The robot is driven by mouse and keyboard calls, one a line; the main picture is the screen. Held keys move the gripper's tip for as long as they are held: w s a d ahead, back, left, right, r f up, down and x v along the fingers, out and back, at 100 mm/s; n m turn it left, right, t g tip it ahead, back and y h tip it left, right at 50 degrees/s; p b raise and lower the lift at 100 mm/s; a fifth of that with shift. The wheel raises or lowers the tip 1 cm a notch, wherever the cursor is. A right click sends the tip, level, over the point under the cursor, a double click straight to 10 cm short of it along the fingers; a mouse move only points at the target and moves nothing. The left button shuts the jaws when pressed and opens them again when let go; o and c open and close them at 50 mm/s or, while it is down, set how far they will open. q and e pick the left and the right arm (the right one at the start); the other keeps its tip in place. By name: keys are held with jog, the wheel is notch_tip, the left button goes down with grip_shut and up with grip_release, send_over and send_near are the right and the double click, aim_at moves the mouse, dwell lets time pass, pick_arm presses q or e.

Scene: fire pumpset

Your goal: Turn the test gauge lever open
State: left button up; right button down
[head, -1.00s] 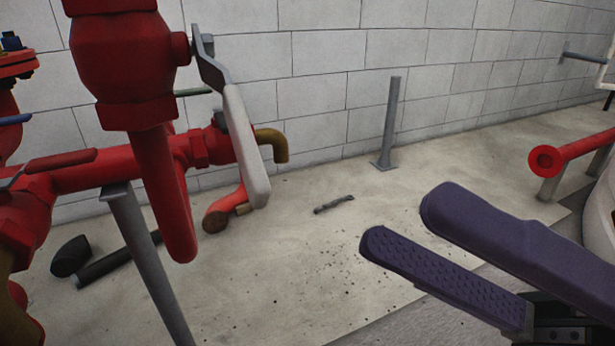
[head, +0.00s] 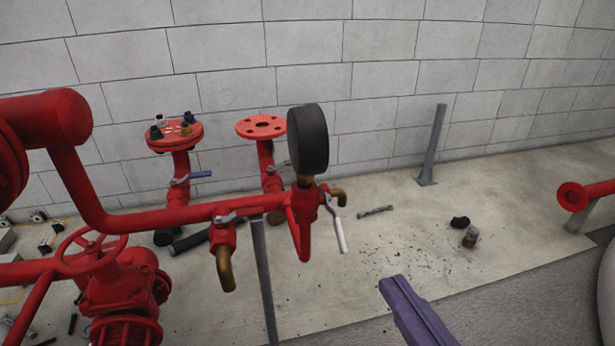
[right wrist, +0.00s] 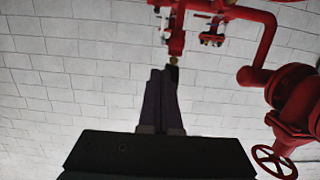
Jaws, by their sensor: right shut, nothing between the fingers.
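The test gauge (head: 308,138), a black round dial seen nearly edge-on, stands on a red valve body at the end of the red pipe. The lever with a pale grey grip (head: 339,232) hangs down on the right side of this valve body, tilted slightly. My right gripper (head: 393,287) is shut and empty, its purple fingers below and to the right of the lever, apart from it in the picture. In the right wrist view the shut fingers (right wrist: 163,76) point toward a red fitting (right wrist: 176,42); the lever cannot be made out there. My left gripper is not in view.
A brass outlet (head: 225,270) and another small lever (head: 231,217) sit left of the gauge. A red handwheel (head: 92,250) is at lower left. A grey post (head: 433,145) stands by the wall. The floor right of the lever is mostly open.

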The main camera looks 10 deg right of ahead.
jog(key=b, duration=0.2)
send_near(339, 226)
jog(key=w+r, duration=0.2)
jog(key=w, duration=0.1)
jog(key=shift+w+a+f+b, duration=0.1)
jog(key=shift+w+f+b, duration=0.85)
jog(key=shift+w+f, duration=0.1)
jog(key=shift+w+f+b, duration=0.35)
jog(key=shift+f, duration=0.05)
